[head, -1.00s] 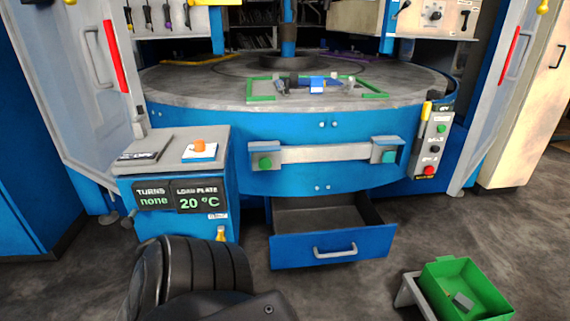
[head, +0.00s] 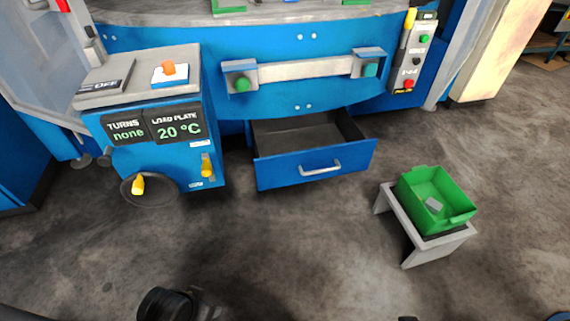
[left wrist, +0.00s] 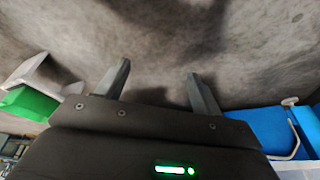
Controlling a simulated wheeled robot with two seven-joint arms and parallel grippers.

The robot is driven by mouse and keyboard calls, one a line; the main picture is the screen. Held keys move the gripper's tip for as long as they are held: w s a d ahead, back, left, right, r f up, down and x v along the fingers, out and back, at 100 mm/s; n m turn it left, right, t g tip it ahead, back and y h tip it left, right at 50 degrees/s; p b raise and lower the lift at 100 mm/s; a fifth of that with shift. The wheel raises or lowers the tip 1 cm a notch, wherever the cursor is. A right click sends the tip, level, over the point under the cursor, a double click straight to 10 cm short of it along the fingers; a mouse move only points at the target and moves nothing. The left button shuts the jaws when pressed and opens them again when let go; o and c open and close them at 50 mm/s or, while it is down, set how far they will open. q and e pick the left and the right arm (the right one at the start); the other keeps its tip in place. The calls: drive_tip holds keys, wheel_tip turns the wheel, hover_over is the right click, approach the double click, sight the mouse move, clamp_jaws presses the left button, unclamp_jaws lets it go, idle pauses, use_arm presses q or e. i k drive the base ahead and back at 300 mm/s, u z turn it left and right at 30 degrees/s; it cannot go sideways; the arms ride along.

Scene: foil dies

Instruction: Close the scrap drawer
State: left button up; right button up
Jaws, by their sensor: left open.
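The scrap drawer (head: 285,175) is pulled out below the blue machine in the head view. Its blue front has a pale bar handle (head: 320,167), and its dark inside looks empty. In the left wrist view, a blue panel (left wrist: 255,122) with a pale handle at the right edge appears to be the drawer front. My left gripper (left wrist: 158,68) is open and empty, its two fingers apart over the bare floor and clear of the drawer. Only a dark part of my left arm shows at the bottom of the head view. My right gripper is not seen.
A green bin (head: 418,200) with a small grey piece inside stands on a grey stool (head: 412,245) right of the drawer. A blue console (head: 160,150) with displays and yellow-handled parts stands left of it. The grey floor (head: 290,245) in front is clear.

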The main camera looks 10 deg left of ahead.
sight(301, 148)
drive_tip(key=k, duration=0.65)
drive_tip(key=u, duration=0.1)
drive_tip(key=i, duration=1.2)
drive_tip(key=u, duration=0.65)
